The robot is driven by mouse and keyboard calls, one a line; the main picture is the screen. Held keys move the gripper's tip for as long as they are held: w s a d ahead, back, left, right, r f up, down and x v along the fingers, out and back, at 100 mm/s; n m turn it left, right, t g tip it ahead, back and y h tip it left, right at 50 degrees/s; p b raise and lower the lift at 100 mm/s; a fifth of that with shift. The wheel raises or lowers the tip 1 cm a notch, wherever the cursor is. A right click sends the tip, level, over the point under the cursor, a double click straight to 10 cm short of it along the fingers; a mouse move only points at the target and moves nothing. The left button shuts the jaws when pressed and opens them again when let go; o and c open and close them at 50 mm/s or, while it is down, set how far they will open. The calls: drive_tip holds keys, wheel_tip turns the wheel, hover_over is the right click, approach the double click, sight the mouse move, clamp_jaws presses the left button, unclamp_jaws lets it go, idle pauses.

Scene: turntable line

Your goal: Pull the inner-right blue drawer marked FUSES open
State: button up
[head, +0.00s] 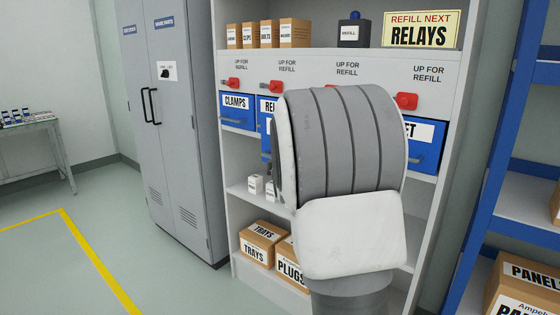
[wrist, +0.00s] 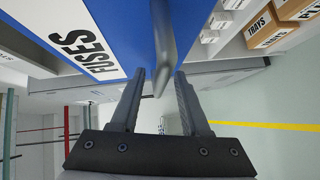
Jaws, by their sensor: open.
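The blue FUSES drawer (wrist: 137,22) fills the upper left of the wrist view, with its white label (wrist: 75,38) turned sideways. Its grey bar handle (wrist: 163,45) runs down into the space between the fingers of my gripper (wrist: 159,82). My gripper is open, with one finger on each side of the handle. I cannot tell whether either finger touches it. In the head view my arm covers the FUSES drawer and my gripper. How far the drawer stands out cannot be told.
The CLAMPS drawer (head: 238,112) and a partly hidden drawer marked RE (head: 267,106) are to the left. Another blue drawer (head: 424,158) is at the right. Red latches (head: 232,83) sit above. Small white boxes (head: 256,184) stand on the shelf below; open floor lies front left.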

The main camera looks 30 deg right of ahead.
drive_tip(key=shift+s, duration=0.1)
drive_tip(key=p+v, duration=0.2)
drive_tip(key=v, duration=1.5)
drive_tip(key=shift+s+a, duration=0.1)
drive_tip(key=shift+a, duration=0.05)
drive_tip(key=s+a+f+m+g+y, duration=0.3)
drive_tip(key=s+a+m+g+y, duration=0.25)
drive_tip(key=a, duration=0.55)
drive_tip(key=s+a+f+m+g, duration=0.1)
drive_tip(key=s+a+m+g, duration=0.15)
drive_tip(key=s, duration=0.55)
drive_tip(key=s+a+f+m+g, duration=0.1)
drive_tip(key=s+a+f+m, duration=0.2)
drive_tip(key=s, duration=0.5)
wheel_tip(320, 180, up, 18)
drive_tip(key=m+p, duration=0.1)
drive_tip(key=p, duration=1.6)
drive_tip(key=shift+s+a+g+y, duration=0.25)
drive_tip(key=shift+g+y, duration=0.05)
drive_tip(key=shift+y, duration=0.05)
